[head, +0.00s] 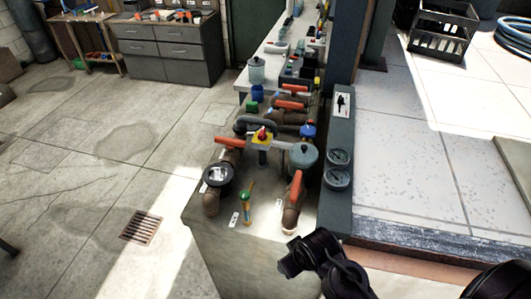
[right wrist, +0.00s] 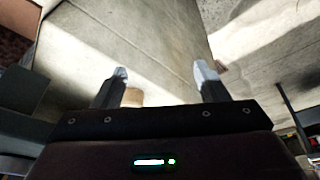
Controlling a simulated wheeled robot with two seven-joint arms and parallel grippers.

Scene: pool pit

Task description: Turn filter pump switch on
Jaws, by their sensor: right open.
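A red knob on a yellow plate (head: 263,137) stands among the pipework in the middle of the head view. A white plate with a small black shape (head: 342,103) is on the dark post to its right. I cannot tell for sure which is the filter pump switch, or its position. My right arm comes in at the bottom of the head view, below and to the right of both. In the right wrist view my right gripper (right wrist: 163,72) is open, its two fingers apart and nothing held between them. My left gripper is not in view.
Brown pipes with orange-red handles (head: 296,188) crowd the concrete block (head: 250,255). Two round gauges (head: 338,167) sit on the post. A green and yellow tool (head: 246,202) lies near the front. A floor drain (head: 141,227) is at left, with open floor around it.

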